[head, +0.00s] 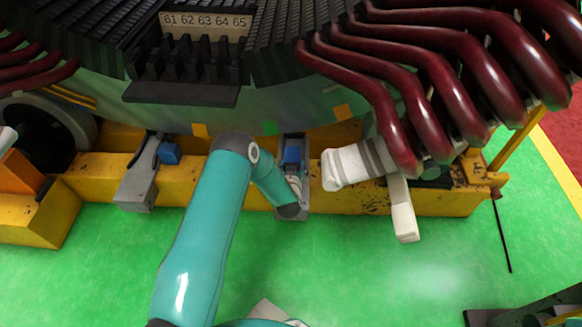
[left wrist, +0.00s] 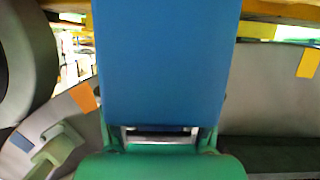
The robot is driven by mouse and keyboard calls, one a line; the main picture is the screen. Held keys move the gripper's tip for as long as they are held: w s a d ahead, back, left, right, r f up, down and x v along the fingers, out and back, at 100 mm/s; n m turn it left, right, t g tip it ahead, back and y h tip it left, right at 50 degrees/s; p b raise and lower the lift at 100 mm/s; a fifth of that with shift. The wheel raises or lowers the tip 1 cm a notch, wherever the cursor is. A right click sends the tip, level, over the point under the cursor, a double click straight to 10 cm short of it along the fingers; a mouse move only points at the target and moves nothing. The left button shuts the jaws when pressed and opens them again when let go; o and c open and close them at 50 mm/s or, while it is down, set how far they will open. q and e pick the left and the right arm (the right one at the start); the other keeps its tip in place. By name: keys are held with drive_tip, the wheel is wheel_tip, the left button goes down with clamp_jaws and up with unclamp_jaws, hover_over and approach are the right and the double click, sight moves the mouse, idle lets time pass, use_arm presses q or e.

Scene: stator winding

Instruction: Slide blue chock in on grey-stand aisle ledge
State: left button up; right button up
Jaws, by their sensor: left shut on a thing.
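My left gripper (head: 293,170) is at the middle grey stand (head: 304,206) on the yellow beam, partly hidden by my own teal wrist. It is shut on a blue chock (head: 292,152), which shows at the stand's upper part. In the left wrist view the blue chock (left wrist: 165,62) fills the middle, its lower end at my gripper (left wrist: 160,137). Whether the chock touches the ledge cannot be told. A second grey stand (head: 138,187) with another blue chock (head: 169,153) is to the left. My right gripper is not in view.
The yellow beam (head: 225,183) runs across below the dark stator with its number strip (head: 205,22). Dark red coil leads (head: 400,100) hang at the right. A white and grey banded piece (head: 350,166) is just right of my gripper. Green floor in front is mostly clear.

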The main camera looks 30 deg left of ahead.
use_arm(q)
drive_tip(key=shift+r, duration=0.1)
idle(0.4)
drive_tip(key=shift+f+b, duration=0.35)
drive_tip(key=shift+b, duration=0.05)
drive_tip(key=shift+w, duration=0.1)
idle(0.3)
